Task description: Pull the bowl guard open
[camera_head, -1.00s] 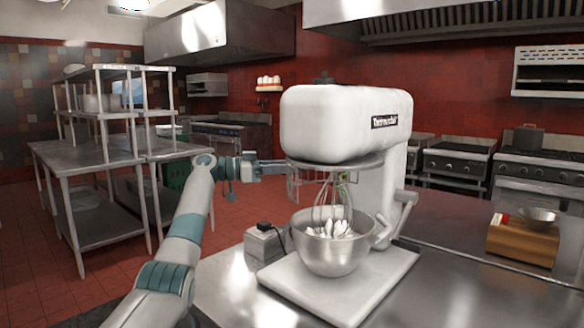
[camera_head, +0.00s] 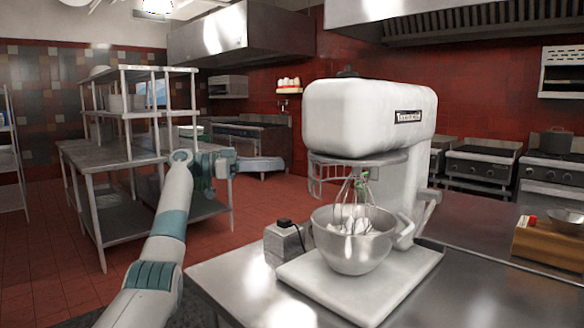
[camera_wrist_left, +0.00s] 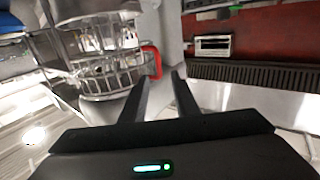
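The white stand mixer (camera_head: 365,115) stands on the steel counter. Its wire bowl guard (camera_head: 326,181) hangs under the mixer head, above the steel bowl (camera_head: 352,244) and around the whisk (camera_head: 356,196). My left gripper (camera_head: 230,163) is left of the guard, with a clear gap to it; its fingers are hard to make out there. In the left wrist view my left gripper (camera_wrist_left: 161,80) is open and empty. The guard's wires (camera_wrist_left: 105,68) and a red handle (camera_wrist_left: 154,62) lie just beyond the fingertips, closer to the left finger. My right gripper is out of view.
A small grey box (camera_head: 284,239) sits on the counter left of the mixer base (camera_head: 360,282). A wooden box (camera_head: 550,245) is at the far right. Steel shelving (camera_head: 125,150) stands behind my left arm. The floor between shelving and counter is free.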

